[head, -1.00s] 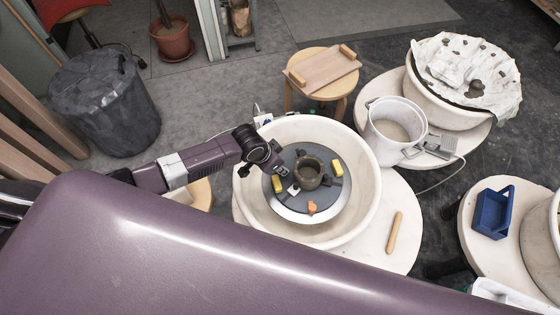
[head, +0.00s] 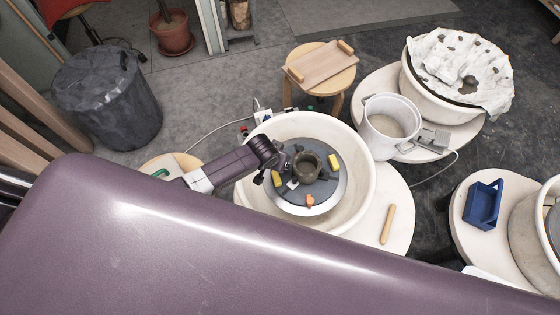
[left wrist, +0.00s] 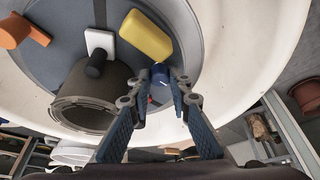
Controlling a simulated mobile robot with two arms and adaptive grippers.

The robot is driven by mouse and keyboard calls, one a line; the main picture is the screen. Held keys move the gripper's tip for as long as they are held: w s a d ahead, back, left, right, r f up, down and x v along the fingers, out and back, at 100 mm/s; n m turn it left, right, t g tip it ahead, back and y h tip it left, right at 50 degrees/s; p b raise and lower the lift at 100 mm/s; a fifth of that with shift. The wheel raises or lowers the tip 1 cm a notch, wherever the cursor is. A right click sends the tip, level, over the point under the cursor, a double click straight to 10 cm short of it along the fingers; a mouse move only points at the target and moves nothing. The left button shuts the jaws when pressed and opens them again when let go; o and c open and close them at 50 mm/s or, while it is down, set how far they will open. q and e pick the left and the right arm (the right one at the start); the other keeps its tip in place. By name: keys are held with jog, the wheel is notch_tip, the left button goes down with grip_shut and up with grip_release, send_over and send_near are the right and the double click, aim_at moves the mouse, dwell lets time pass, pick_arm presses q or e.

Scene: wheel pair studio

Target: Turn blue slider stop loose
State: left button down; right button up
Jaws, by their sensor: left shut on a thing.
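The blue slider stop (left wrist: 160,74) is a small blue knob at the edge of the grey wheel disc (head: 326,197). My left gripper (left wrist: 160,84) is shut on it, with one finger on each side in the left wrist view. In the head view my left gripper (head: 284,161) reaches over the disc's left part, and the stop is hidden there. A dark clay pot (head: 306,167) stands mid-disc, also large in the left wrist view (left wrist: 85,100). Around it are yellow blocks (head: 333,162), a white piece (head: 292,184) and an orange piece (head: 310,201). My right gripper is out of view.
The cream basin wall (head: 366,185) surrounds the disc. A white bucket (head: 391,128) stands behind right. A wooden tool (head: 388,223) lies on the cream table, and a blue box (head: 484,205) is farther right. A stool with a wooden board (head: 320,65) stands behind.

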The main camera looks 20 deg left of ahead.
pick_arm(q)
jog(key=shift+w, duration=0.1)
jog(key=c, duration=1.8)
grip_release()
jog(key=shift+o, duration=0.2)
jog(key=v, duration=1.2)
